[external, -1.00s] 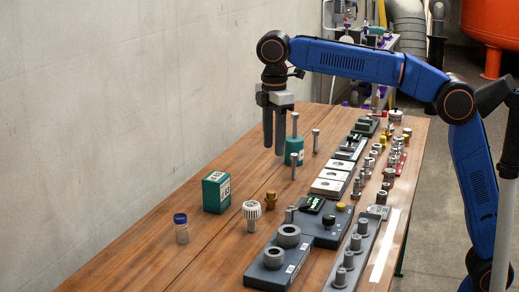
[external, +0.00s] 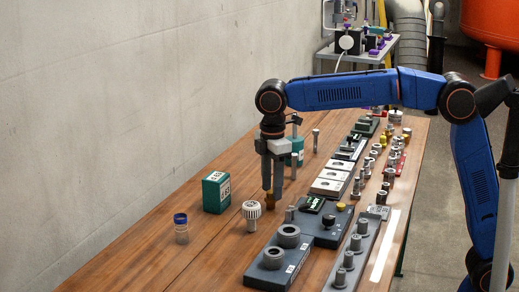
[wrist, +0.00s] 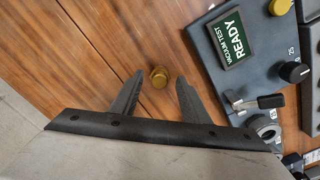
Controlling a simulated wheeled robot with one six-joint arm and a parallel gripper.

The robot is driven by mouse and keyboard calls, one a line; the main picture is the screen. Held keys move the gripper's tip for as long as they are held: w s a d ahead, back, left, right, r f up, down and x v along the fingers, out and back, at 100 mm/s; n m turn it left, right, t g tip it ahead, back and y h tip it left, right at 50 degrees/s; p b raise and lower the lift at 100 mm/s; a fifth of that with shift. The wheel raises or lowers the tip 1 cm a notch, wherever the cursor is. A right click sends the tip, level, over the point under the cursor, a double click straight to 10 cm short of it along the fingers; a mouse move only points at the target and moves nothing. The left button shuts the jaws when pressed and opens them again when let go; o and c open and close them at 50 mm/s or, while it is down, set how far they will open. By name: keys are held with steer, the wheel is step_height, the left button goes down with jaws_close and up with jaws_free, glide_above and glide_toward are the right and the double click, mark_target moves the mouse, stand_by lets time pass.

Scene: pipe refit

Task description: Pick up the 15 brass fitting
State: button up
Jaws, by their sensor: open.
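The brass fitting (external: 269,199) stands on the wooden table, partly hidden by my gripper in the external view. In the wrist view the brass fitting (wrist: 159,77) shows between my two fingers, near their tips, with a gap on each side. My gripper (external: 272,188) points down with its fingertips at the fitting. It is open and holds nothing. It also shows in the wrist view (wrist: 160,82). Whether a finger touches the fitting cannot be told from the external view.
A grey vacuum test station (wrist: 235,65) with a READY display lies right of the fitting. A white ribbed cap (external: 251,211), a green box (external: 216,192) and a blue-capped jar (external: 181,230) stand nearby. Several metal fittings line the right side. The table's left front is clear.

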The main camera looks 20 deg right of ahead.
mark_target(271, 191)
steer(key=shift+a+f, duration=0.1)
steer(key=shift+f, duration=1.6)
steer(key=c, duration=1)
steer(key=shift+o, duration=0.2)
steer(key=shift+r, duration=0.15)
